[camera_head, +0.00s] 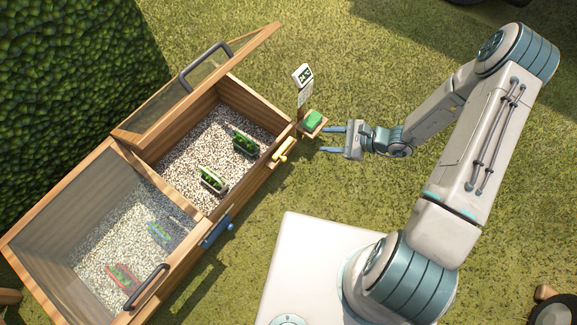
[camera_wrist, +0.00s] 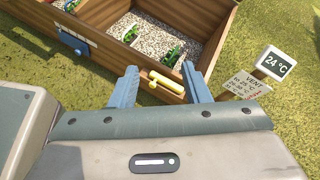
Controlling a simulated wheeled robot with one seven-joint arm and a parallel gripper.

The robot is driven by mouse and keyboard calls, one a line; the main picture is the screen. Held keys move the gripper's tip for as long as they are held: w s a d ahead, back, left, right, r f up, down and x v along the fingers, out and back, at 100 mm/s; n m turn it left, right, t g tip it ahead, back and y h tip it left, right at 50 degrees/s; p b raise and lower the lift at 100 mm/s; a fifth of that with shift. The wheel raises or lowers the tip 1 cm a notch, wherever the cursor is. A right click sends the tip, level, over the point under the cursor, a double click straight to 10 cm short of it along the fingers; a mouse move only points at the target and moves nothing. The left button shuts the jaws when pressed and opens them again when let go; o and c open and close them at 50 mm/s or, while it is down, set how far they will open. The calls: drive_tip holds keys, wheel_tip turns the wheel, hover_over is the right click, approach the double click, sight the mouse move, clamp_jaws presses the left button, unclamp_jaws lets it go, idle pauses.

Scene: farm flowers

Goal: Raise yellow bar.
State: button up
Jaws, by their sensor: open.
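The yellow bar (camera_head: 284,149) is a short bar on the front outer wall of the wooden planter box, near its right corner. In the wrist view the yellow bar (camera_wrist: 165,83) shows between and beyond my fingers, lying roughly level on the wall. My gripper (camera_head: 333,139) is open and empty, to the right of the bar in the head view, apart from it. In the wrist view my gripper (camera_wrist: 165,85) has its two blue fingers spread on either side of the bar; whether they touch it cannot be told there.
The wooden box (camera_head: 272,178) has one glass lid (camera_head: 200,85) raised and one lid shut. A blue latch (camera_head: 216,230) sits on the front wall. A green block (camera_head: 313,119) rests on a small stand near my gripper, beside a 24 °C sign (camera_head: 302,75). Grass lies around.

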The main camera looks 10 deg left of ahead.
wheel_tip(320, 180, down, 21)
drive_tip(key=s+a+m+t+b, duration=0.2)
drive_tip(key=m+t+b, duration=0.2)
drive_tip(key=m+b, duration=0.3)
drive_tip(key=b+x, duration=0.4)
drive_tip(key=x, duration=1)
drive_tip(key=shift+w+d+f+m+h, duration=0.2)
drive_tip(key=shift+w+d+m+h, duration=0.1)
drive_tip(key=shift+w+m, duration=0.1)
drive_tip(key=shift+s, duration=0.1)
clamp_jaws()
